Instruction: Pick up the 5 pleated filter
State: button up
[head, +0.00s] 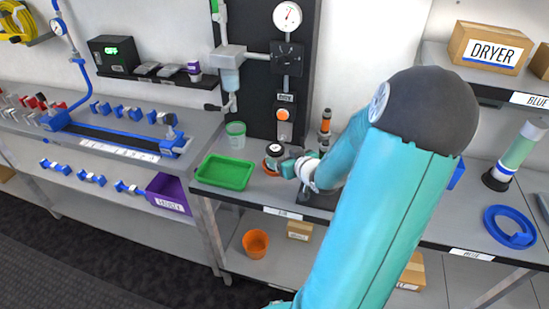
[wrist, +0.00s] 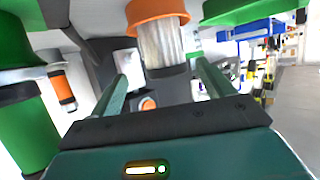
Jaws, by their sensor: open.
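The pleated filter (wrist: 165,46) shows in the wrist view, with white pleats, an orange end at the top of the picture and a dark end at the bottom. In the head view a small filter (head: 273,149) with a dark and white top and an orange base stands on the bench; it looks like the same one. My gripper (head: 281,166) is low over the bench, right beside it. In the wrist view my gripper (wrist: 162,70) is open, its two green fingers apart, with the filter near the gap between the tips. I cannot tell whether they touch it.
An orange and dark cylinder (head: 325,124) stands behind my arm. The black panel (head: 276,75) with a gauge rises behind. Large green cylinders (wrist: 22,125) fill the wrist view's left edge.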

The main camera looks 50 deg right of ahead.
aim_at(275, 151)
jog(key=x, duration=0.5)
jog(key=shift+w+a+f, duration=0.15)
jog(key=shift+w+a, duration=0.1)
jog(key=shift+w, duration=0.2)
jog(key=c, duration=1.2)
jog(key=shift+r, duration=0.4)
